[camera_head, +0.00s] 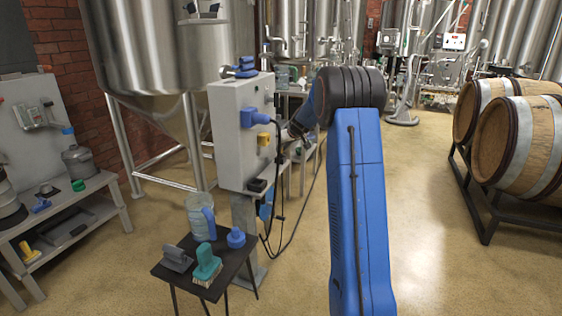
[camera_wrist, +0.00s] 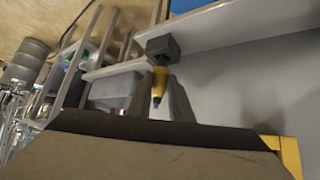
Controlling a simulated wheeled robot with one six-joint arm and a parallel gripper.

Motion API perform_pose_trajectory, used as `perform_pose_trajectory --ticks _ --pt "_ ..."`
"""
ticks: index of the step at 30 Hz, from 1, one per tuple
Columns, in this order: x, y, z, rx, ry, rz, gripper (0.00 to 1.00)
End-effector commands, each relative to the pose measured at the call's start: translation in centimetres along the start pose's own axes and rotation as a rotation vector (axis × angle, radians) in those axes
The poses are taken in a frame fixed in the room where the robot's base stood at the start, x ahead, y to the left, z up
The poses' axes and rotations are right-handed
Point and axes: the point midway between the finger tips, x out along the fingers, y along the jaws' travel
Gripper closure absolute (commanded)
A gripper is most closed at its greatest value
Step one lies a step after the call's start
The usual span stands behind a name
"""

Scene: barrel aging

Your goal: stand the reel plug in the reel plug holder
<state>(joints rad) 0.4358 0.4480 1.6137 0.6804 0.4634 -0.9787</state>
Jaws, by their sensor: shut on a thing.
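My gripper (camera_head: 290,134) is at the right side of the grey control cabinet (camera_head: 228,136), partly hidden behind my blue arm. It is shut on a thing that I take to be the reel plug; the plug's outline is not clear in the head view. In the wrist view a large dark body (camera_wrist: 150,155) fills the bottom, too close to tell its parts. A small black open box, perhaps the reel plug holder (camera_head: 257,185), sits low on the cabinet. It is apart from my gripper.
A small dark table (camera_head: 187,278) with a jug and brushes stands in front. Barrels (camera_head: 518,140) stand at right, with open floor between.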

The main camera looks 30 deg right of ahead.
Motion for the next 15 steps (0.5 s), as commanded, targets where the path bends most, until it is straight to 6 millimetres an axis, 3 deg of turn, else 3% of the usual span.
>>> perform_pose_trajectory --ticks 15 --pt "0.46 -0.02 0.44 0.001 0.000 0.000 1.00"
